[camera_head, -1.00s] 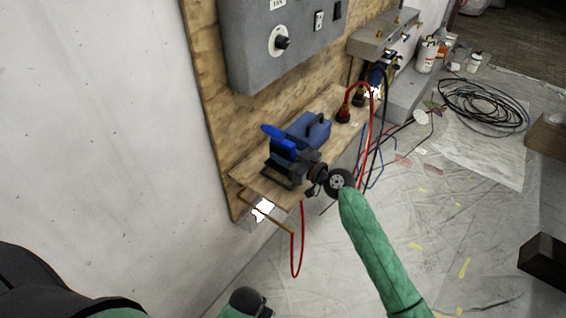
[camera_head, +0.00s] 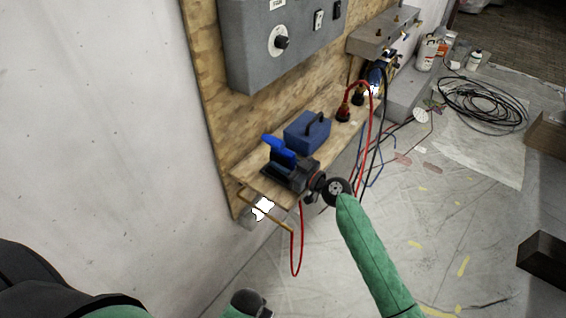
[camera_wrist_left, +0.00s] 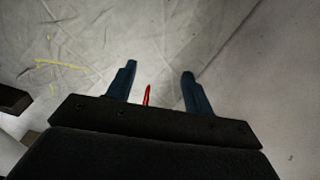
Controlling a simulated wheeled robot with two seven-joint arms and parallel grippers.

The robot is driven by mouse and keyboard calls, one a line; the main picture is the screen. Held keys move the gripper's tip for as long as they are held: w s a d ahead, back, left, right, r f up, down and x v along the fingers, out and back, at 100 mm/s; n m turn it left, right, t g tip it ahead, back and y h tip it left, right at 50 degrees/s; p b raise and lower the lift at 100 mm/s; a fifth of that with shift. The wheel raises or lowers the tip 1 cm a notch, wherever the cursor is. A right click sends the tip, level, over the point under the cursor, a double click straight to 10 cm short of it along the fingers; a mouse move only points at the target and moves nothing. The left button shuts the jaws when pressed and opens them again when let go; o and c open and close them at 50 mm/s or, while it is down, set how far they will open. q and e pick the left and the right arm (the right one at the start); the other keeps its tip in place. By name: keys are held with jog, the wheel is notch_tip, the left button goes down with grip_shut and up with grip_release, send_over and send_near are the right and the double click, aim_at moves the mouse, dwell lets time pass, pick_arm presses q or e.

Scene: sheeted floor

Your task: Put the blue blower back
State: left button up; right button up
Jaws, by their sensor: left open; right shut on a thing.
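The blue blower (camera_head: 303,137) is a blue box with a dark handle on top. It is on or just above the narrow wooden shelf (camera_head: 246,172), under the grey panel. My right gripper (camera_head: 271,144), with bright blue fingers and a dark body, is at its near left side and shut on it. The exact contact between fingers and box is hidden. My left gripper (camera_wrist_left: 158,69) shows in the left wrist view, open and empty, above the floor. A red hose or cable (camera_wrist_left: 147,95) shows beyond it, between the fingers.
A grey control panel (camera_head: 245,60) hangs on the board above the shelf. Red cables (camera_head: 294,255) hang by the shelf. A black cable coil (camera_head: 485,105) and bottles (camera_head: 427,52) lie farther back. A dark block (camera_head: 545,258) is at right. The middle floor is mostly clear.

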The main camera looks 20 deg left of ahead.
jog(key=o, duration=0.7)
jog(key=shift+c, duration=0.2)
pick_arm(q)
jog(key=shift+d+r, duration=0.1)
jog(key=shift+r, duration=0.4)
jog(key=shift+f, duration=0.1)
pick_arm(e)
jog(key=shift+r, duration=0.1)
